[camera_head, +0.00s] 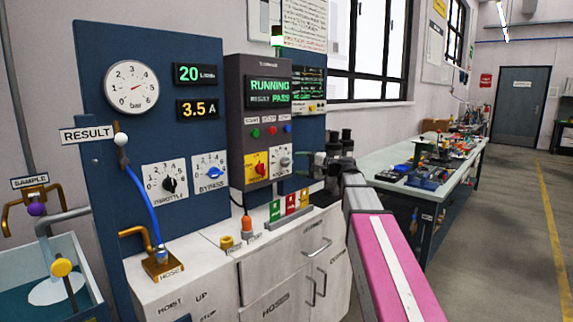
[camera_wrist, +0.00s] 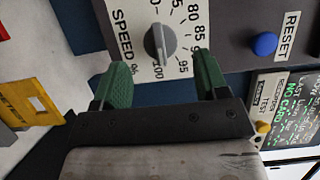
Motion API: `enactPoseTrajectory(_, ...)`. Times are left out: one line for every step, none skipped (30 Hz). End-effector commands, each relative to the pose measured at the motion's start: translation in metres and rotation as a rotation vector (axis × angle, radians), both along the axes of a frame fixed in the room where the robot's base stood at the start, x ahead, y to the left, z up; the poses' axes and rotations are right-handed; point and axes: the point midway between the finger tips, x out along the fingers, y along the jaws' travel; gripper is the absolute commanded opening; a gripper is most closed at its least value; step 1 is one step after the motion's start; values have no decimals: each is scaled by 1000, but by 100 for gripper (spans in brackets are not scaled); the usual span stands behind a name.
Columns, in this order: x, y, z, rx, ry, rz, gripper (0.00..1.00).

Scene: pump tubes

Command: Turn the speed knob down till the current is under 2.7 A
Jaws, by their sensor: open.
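The speed knob (camera_wrist: 160,43) is a grey knob on a white SPEED % dial plate (camera_wrist: 135,15). The plate also shows on the dark control box in the head view (camera_head: 278,152). In the wrist view the knob's bar has one end near the 100 mark; which end is the pointer is hard to tell. My gripper (camera_wrist: 161,78) is open and empty, its green fingers on either side of the knob's line and just short of it, apart from it. The current display (camera_head: 198,110) reads 3.5 A.
The flow display (camera_head: 195,75) reads 20. The status screen (camera_head: 268,91) says RUNNING, PASS. A blue RESET button (camera_wrist: 264,44) sits beside the dial. A yellow-plated red switch (camera_head: 258,168) is left of it. Throttle (camera_head: 169,185) and bypass (camera_head: 210,172) knobs are on the blue panel.

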Motion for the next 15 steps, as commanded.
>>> enactPoseTrajectory(5, 9, 0, 0, 0, 1, 67)
enactPoseTrajectory(7, 14, 0, 0, 0, 1, 67)
enactPoseTrajectory(9, 20, 0, -1, 0, 2, 67)
enactPoseTrajectory(11, 24, 0, -1, 0, 2, 67)
enactPoseTrajectory(12, 28, 0, -1, 0, 1, 67)
enactPoseTrajectory(15, 33, 0, -1, 0, 0, 67)
enactPoseTrajectory(16, 36, 0, -1, 0, 0, 67)
enactPoseTrajectory(17, 39, 0, -1, 0, 0, 67)
enactPoseTrajectory(18, 43, 0, -1, 0, 1, 67)
enactPoseTrajectory(19, 45, 0, -1, 0, 0, 67)
enactPoseTrajectory(20, 46, 0, -1, 0, 0, 67)
enactPoseTrajectory(20, 48, 0, -1, 0, 0, 67)
enactPoseTrajectory(21, 49, 0, -1, 0, -1, 67)
enactPoseTrajectory(21, 50, 0, -1, 0, -1, 67)
enactPoseTrajectory(21, 51, 0, -1, 0, -1, 67)
